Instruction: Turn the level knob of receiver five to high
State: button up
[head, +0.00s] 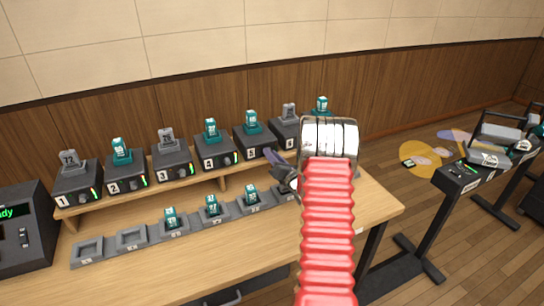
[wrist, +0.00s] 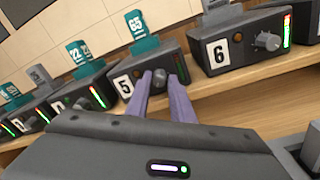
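Receiver five (wrist: 139,62) is a dark grey box with a white 5 label, a teal card numbered 65 on top, and a slanted front. In the wrist view its grey level knob (wrist: 160,77) shows between my two purple fingers. A small lit level bar (wrist: 181,68) is right of the knob, partly beside the right finger. My gripper (wrist: 160,80) is open, one finger on each side of the knob; I cannot tell whether they touch it. In the head view my gripper (head: 272,158) is at the front of receiver five (head: 252,140), hiding its knob.
Receiver six (wrist: 235,42) stands to the right and receiver four (head: 213,152) to the left on the wooden shelf. A row of grey cradles (head: 131,238), several holding teal packs, lies on the desk below. My red arm section covers the desk's right part.

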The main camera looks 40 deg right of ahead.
grip_shut()
